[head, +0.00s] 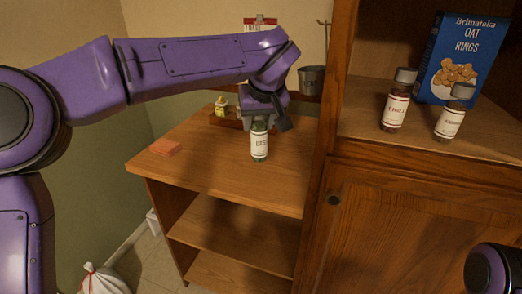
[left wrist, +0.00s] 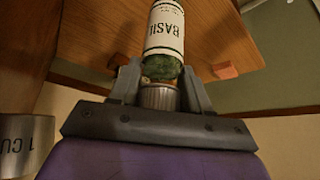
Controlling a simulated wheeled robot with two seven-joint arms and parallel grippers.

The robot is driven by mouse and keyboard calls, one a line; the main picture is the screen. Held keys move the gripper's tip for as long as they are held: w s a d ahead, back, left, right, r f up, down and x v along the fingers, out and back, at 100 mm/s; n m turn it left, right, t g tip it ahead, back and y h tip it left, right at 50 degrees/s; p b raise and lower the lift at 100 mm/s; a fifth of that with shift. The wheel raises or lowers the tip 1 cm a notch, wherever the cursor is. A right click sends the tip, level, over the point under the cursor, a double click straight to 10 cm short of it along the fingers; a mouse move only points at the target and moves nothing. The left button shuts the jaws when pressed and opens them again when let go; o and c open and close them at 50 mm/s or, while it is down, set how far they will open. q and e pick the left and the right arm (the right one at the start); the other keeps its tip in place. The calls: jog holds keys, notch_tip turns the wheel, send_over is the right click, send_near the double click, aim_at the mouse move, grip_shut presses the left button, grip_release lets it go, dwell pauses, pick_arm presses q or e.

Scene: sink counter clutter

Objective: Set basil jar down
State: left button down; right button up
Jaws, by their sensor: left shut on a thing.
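The basil jar (head: 259,146) has a white label and green contents. It is upright at the wooden counter top (head: 215,168); I cannot tell whether its base touches the wood. My left gripper (head: 262,119) comes down from above and is shut on the top of the jar. In the left wrist view the jar (left wrist: 164,38) shows its BASIL label, with its metal cap (left wrist: 158,97) between the two fingers (left wrist: 160,90). My right gripper is not in view; only a purple part of my right arm shows at the lower right.
An orange-pink block (head: 165,147) lies at the counter's left. A wooden tray (head: 226,121) with a small yellow item stands behind the jar. A metal cup (head: 311,79) hangs at the back. The cabinet at right holds two spice jars (head: 397,101) (head: 450,120) and a blue cereal box (head: 455,60).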

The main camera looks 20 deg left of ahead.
pick_arm(q)
jog(key=w+d+x, duration=0.1)
jog(key=w+x, duration=0.1)
jog(key=x, duration=1.1)
jog(key=shift+w, duration=0.35)
jog(key=shift+d+r+p, duration=0.1)
jog(key=shift+r+p, duration=0.05)
jog(key=shift+p, duration=0.2)
jog(key=c, duration=0.5)
grip_release()
jog(key=v, duration=1.2)
